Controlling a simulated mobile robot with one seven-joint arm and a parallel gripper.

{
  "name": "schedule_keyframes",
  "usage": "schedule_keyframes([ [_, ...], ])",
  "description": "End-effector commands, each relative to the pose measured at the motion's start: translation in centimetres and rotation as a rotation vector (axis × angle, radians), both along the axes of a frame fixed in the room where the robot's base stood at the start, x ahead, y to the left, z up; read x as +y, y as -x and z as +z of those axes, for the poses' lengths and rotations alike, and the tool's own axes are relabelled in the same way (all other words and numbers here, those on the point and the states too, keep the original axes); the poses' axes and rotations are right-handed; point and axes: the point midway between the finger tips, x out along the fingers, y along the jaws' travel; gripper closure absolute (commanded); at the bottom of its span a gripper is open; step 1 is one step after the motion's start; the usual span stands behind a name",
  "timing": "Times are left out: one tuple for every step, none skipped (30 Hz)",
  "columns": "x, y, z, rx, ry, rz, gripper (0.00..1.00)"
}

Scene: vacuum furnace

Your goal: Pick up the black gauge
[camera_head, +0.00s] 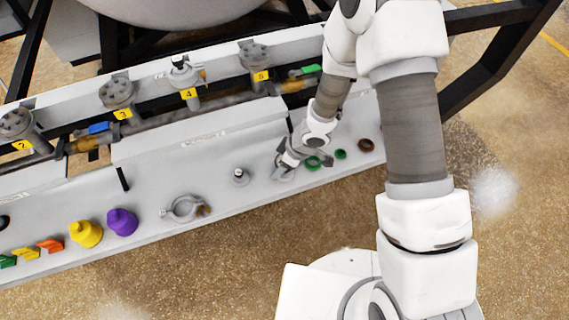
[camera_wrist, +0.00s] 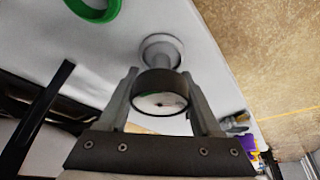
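The black gauge (camera_wrist: 160,90) shows in the wrist view as a round white dial in a thick black rim, on a pale stem with a round flange at the shelf. My gripper (camera_wrist: 159,76) has one finger on each side of the gauge, with the dial facing back towards the palm. The fingers are set apart by about the gauge's width; whether both press on it cannot be told. In the head view my gripper (camera_head: 284,166) is low over the shelf, and the gauge is mostly hidden by it.
The grey shelf (camera_head: 225,203) also holds green rings (camera_head: 313,162), a brown ring (camera_head: 365,145), a small flanged fitting (camera_head: 240,177), a clamp (camera_head: 186,208), and purple (camera_head: 122,222) and yellow (camera_head: 86,234) caps. Numbered valves (camera_head: 118,94) and pipes stand behind.

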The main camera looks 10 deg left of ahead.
Motion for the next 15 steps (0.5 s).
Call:
schedule_keyframes([
  [0.0,0.01,0.01,0.0,0.0,0.0,0.59],
  [0.0,0.01,0.01,0.0,0.0,0.0,0.65],
  [0.0,0.01,0.01,0.0,0.0,0.0,0.72],
  [0.0,0.01,0.01,0.0,0.0,0.0,0.77],
  [0.0,0.01,0.01,0.0,0.0,0.0,0.83],
  [0.0,0.01,0.01,0.0,0.0,0.0,0.9],
  [0.0,0.01,0.01,0.0,0.0,0.0,0.95],
  [0.0,0.01,0.01,0.0,0.0,0.0,1.0],
  [0.0,0.01,0.01,0.0,0.0,0.0,1.0],
  [0.02,-0.01,0.05,0.0,-0.001,0.0,1.0],
  [0.02,-0.01,0.05,0.0,-0.001,0.0,1.0],
  [0.02,-0.01,0.05,0.0,-0.001,0.0,1.0],
  [0.02,-0.01,0.05,0.0,-0.001,0.0,1.0],
  [0.02,-0.01,0.05,0.0,-0.001,0.0,1.0],
  [0.02,-0.01,0.06,0.0,-0.001,0.0,1.0],
])
